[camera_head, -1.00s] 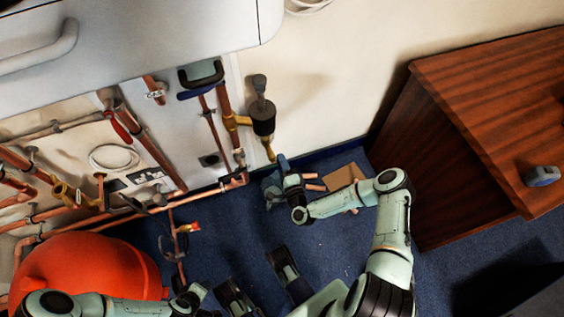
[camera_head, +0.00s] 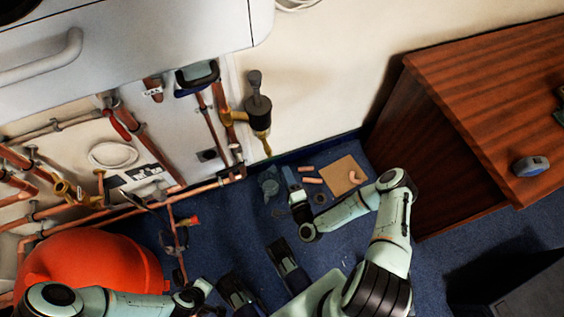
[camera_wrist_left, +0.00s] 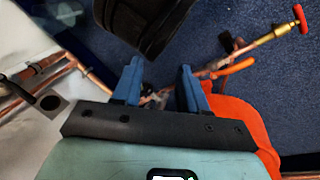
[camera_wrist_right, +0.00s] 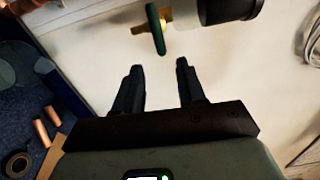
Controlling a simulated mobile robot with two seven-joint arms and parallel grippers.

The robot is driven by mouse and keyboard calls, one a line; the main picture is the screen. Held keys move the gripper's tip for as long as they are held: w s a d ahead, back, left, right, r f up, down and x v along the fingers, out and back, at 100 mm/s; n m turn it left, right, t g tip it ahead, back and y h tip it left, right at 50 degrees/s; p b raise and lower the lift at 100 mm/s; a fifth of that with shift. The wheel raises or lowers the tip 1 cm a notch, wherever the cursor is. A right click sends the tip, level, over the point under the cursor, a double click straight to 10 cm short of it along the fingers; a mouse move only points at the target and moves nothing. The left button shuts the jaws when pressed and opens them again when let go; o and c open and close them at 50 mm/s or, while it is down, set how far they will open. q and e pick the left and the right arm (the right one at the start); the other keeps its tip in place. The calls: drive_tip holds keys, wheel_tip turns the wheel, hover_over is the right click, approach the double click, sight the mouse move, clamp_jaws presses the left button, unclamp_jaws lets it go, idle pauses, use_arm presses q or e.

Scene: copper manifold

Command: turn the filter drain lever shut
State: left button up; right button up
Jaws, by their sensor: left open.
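The filter (camera_head: 260,115), a dark cylinder with brass fittings, hangs on the wall right of the copper pipes. Its lower end also shows at the top of the right wrist view (camera_wrist_right: 225,8). There a green drain lever (camera_wrist_right: 156,30) crosses a brass stub, pointing roughly up and down in the picture. My right gripper (camera_wrist_right: 158,66) is open and empty, its fingertips just below the lever and apart from it. In the head view the right gripper (camera_head: 288,175) is below the filter. My left gripper (camera_wrist_left: 158,75) is open and empty, low by the red tank.
The red tank (camera_head: 95,262) stands at lower left beside copper pipes (camera_head: 130,208). A red-handled valve (camera_wrist_left: 298,18) shows in the left wrist view. Copper pieces, a tape roll and cardboard (camera_head: 343,174) lie on the blue floor. A wooden cabinet (camera_head: 470,125) stands right.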

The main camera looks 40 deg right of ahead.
use_arm(q)
drive_tip(key=shift+s+d+r+p, duration=0.3)
drive_tip(key=shift+s+r, duration=0.1)
drive_tip(key=shift+s, duration=0.2)
use_arm(e)
drive_tip(key=v, duration=0.5)
drive_tip(key=shift+w, duration=0.1)
